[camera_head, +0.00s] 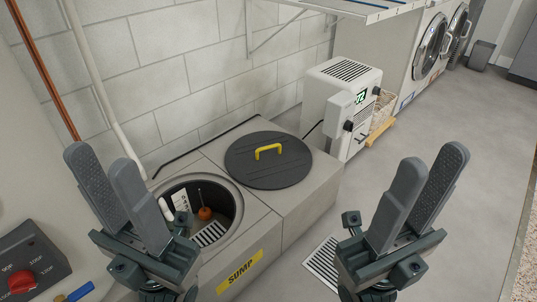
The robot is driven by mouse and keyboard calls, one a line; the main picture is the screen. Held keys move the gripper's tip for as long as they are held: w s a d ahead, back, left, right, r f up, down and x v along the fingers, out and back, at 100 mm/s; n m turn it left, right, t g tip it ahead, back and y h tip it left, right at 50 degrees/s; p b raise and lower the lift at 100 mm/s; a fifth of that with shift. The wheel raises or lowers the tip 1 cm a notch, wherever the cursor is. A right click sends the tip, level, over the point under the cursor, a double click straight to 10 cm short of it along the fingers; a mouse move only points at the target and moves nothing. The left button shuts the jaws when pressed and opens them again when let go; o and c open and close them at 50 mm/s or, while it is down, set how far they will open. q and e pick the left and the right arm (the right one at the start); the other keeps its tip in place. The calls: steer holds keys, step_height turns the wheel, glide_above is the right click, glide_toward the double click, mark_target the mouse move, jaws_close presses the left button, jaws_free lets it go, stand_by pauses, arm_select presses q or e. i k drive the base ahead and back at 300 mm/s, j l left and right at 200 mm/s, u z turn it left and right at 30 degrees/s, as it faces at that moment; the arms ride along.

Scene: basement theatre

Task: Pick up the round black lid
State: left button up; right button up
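The round black lid (250,174) with a yellow handle (268,151) lies flat on the grey concrete sump box (300,208), to the right of the round sump opening (231,209). An orange float (205,213) shows inside the opening. My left gripper (106,160) is at the left, in front of the opening's left edge in the picture, with its fingers apart and nothing between them. My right gripper (432,168) is to the right of the box, over the floor. Its fingers look slightly apart and empty. Neither gripper touches the lid.
A white dehumidifier (335,100) stands behind the box at the wall. Washing machines (432,45) are at the back right. A wire shelf (365,8) hangs above. A control box with a red knob (22,281) is at lower left. Floor at right is clear, with a drain grate (322,262).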

mark_target(264, 160)
steer(key=i+l, duration=0.75)
steer(key=i, duration=0.2)
steer(key=i+l+z, duration=0.1)
steer(key=i+l, duration=0.3)
steer(key=i, duration=0.1)
